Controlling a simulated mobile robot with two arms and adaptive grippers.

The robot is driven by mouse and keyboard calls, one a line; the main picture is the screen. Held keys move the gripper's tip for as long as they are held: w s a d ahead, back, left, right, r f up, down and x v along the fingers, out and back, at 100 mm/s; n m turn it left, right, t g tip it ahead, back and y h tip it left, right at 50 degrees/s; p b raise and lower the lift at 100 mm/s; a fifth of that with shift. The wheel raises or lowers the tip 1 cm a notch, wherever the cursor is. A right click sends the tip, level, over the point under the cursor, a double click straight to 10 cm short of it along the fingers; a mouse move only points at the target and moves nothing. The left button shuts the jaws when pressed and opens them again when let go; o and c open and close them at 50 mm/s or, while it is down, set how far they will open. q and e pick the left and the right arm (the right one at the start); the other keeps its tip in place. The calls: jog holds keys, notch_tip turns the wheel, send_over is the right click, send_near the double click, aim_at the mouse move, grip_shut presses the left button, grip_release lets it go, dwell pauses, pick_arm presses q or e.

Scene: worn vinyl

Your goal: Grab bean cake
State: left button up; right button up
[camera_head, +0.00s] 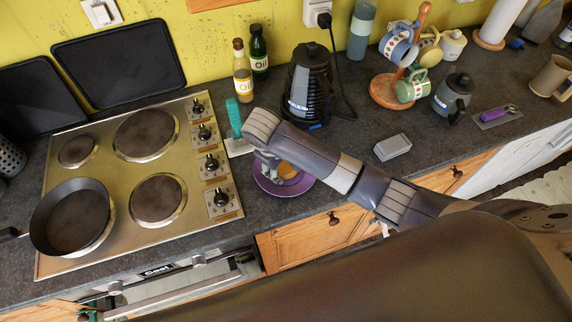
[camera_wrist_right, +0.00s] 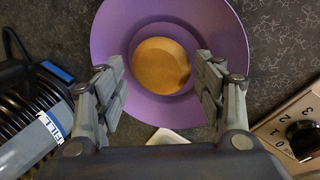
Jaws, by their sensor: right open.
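The bean cake, a round golden-brown disc (camera_wrist_right: 161,64), lies in the middle of a purple plate (camera_wrist_right: 226,27). In the head view the plate (camera_head: 299,188) sits on the dark counter right of the stove, and the cake (camera_head: 287,170) is partly hidden by my right gripper (camera_head: 270,166). In the right wrist view my right gripper (camera_wrist_right: 163,88) is open and empty. Its two fingers are apart, one on either side of the cake's near edge, over the plate. I cannot tell the exact height above the cake. My left gripper is not in view.
A stove (camera_head: 98,185) with a black pan (camera_head: 72,217) is to the left.

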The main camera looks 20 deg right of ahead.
aim_at(286, 168)
jog(key=shift+x, duration=1.1)
jog(key=shift+s, duration=0.15)
jog(key=c, duration=0.7)
jog(key=shift+s, duration=0.1)
jog(key=shift+c, duration=0.9)
